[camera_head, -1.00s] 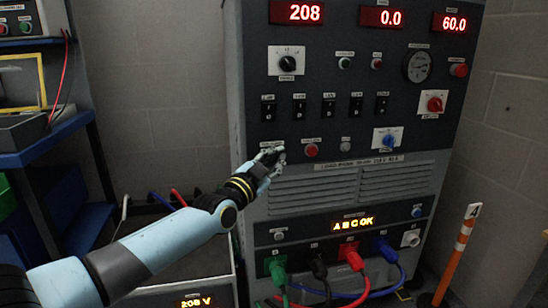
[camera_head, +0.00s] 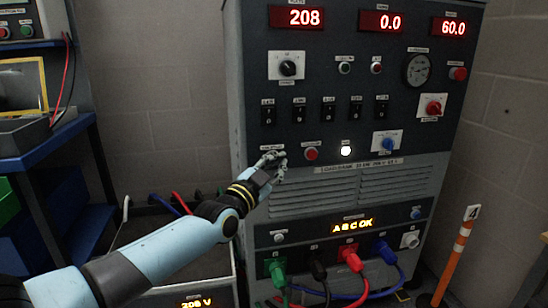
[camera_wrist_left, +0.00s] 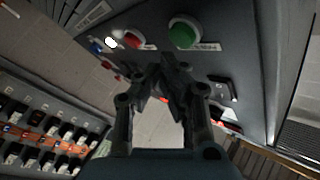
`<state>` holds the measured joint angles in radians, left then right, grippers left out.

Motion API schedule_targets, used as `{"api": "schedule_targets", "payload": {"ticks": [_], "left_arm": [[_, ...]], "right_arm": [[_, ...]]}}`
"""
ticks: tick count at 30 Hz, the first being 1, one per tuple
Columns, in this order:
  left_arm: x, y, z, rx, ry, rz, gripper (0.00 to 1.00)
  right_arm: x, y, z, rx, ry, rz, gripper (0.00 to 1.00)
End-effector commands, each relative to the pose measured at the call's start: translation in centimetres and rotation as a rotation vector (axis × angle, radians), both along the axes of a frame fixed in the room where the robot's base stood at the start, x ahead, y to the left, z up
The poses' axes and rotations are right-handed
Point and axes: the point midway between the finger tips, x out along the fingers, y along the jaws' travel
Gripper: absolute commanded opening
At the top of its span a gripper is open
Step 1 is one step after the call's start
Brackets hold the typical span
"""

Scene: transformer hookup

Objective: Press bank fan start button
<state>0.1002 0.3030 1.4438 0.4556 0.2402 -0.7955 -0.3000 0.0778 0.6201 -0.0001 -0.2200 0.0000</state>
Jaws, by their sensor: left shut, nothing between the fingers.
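The load bank cabinet (camera_head: 300,180) stands ahead with its panel facing me. My left gripper (camera_head: 277,160) is shut and empty, in front of the lower left of the panel. In the left wrist view its closed fingertips (camera_wrist_left: 172,72) are just short of a green button (camera_wrist_left: 184,34), apart from it in the picture. That button is hidden by the gripper in the head view. A red button (camera_head: 311,154) sits right of the gripper and also shows in the wrist view (camera_wrist_left: 134,40). A round white lamp (camera_head: 346,151) beside it is lit. Button labels are too blurred to read.
Above are switches (camera_head: 328,110), a selector knob (camera_head: 289,67) and red displays reading 208, 0.0 and 60.0. Below, green, black, red and blue plugs with cables (camera_head: 352,260) stick out. A blue shelf (camera_head: 50,140) stands left and an orange post (camera_head: 461,250) right.

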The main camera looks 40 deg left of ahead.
Motion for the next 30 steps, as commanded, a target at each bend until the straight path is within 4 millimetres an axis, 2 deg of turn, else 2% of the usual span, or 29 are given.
{"api": "schedule_targets", "payload": {"ticks": [8,22,30], "left_arm": [[-0.2,-0.3,0.0,-0.001,0.001,0.000,0.00],[-3.4,-4.0,0.1,-0.001,0.000,0.000,0.00],[-3.9,-4.6,-0.1,0.001,0.001,0.000,0.00]], "right_arm": [[0.1,0.0,0.2,0.000,-0.001,0.000,0.00],[1.0,-0.1,3.2,-0.002,-0.016,0.000,0.00],[1.0,-0.3,3.4,-0.004,-0.017,0.001,0.00]]}}
